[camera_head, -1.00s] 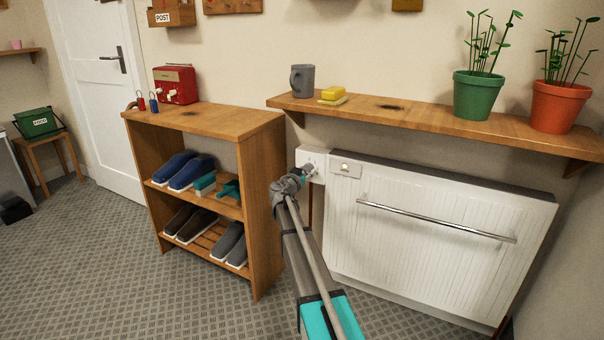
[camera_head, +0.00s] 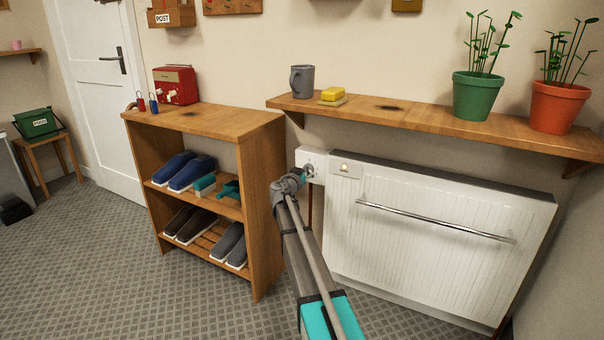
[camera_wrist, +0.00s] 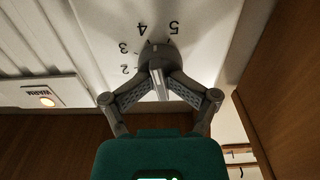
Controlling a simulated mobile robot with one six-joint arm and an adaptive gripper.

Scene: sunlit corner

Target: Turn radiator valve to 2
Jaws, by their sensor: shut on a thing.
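The radiator valve is a grey knob (camera_wrist: 158,54) on a white plate with dark numbers; 2, 3, 4 and 5 show upside down around it in the wrist view. My gripper (camera_wrist: 158,82) is shut on the knob, with one finger on each side. I cannot tell for certain which number the knob points at. In the head view, the white valve plate (camera_head: 313,157) is at the left end of the white radiator (camera_head: 430,235), and my gripper (camera_head: 309,171) reaches it, hiding much of the knob.
A lamp marked WARM (camera_wrist: 46,101) glows beside the valve. A wooden shelf (camera_head: 420,115) with a mug (camera_head: 302,81), sponge (camera_head: 333,93) and potted plants runs above the radiator. A wooden shoe rack (camera_head: 265,205) stands close on the left. The floor in front is clear.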

